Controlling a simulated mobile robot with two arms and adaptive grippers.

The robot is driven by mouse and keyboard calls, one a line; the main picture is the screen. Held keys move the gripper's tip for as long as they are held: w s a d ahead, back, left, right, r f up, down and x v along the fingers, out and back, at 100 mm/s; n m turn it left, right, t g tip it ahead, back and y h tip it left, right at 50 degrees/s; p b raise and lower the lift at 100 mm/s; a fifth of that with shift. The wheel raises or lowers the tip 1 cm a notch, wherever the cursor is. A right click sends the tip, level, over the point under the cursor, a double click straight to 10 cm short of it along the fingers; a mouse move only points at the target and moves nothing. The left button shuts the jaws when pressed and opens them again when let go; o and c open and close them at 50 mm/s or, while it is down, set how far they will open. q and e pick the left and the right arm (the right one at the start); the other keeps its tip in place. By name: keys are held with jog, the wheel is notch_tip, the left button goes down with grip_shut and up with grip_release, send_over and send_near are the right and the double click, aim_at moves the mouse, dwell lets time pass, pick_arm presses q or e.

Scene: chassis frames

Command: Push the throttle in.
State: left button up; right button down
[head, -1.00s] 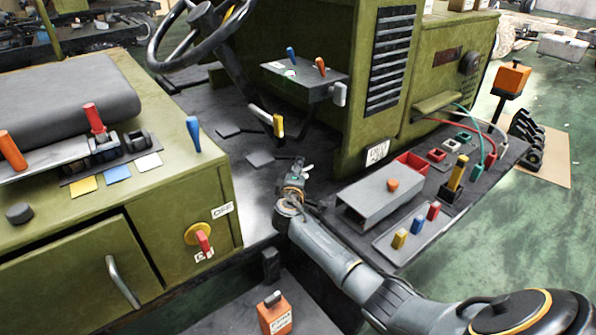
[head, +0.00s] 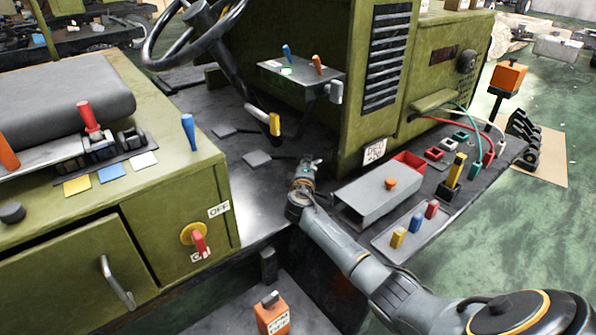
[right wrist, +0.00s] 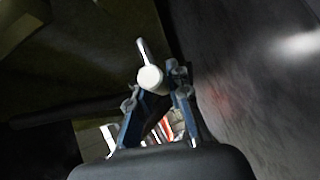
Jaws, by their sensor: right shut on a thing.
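My right gripper (head: 310,168) is low over the dark floor plate, in front of the tall green column, and it also shows in the right wrist view (right wrist: 156,88). A round white knob (right wrist: 150,77) on a thin metal rod (right wrist: 143,52) is between its fingertips, and the gripper is shut on it. I take this to be the throttle, though no label on it can be read. The rod runs from the knob toward a dark green surface. In the head view the gripper mostly hides the knob. My left gripper is not in view.
The green column (head: 356,110) stands just beyond the gripper. A grey box with an orange knob (head: 390,183) is to the right. Pedals (head: 258,159) and a yellow-tipped lever (head: 274,124) are to the left. A green cabinet (head: 150,210) fills the left.

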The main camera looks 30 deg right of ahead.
jog(key=shift+d, duration=0.15)
jog(key=c, duration=1.7)
grip_release()
jog(key=o, duration=0.4)
jog(key=shift+d, duration=0.15)
jog(key=shift+o, duration=0.2)
jog(key=shift+s+a, duration=0.15)
jog(key=shift+a, duration=0.1)
jog(key=v, duration=1.1)
jog(key=shift+s, duration=0.3)
jog(key=shift+a, duration=0.15)
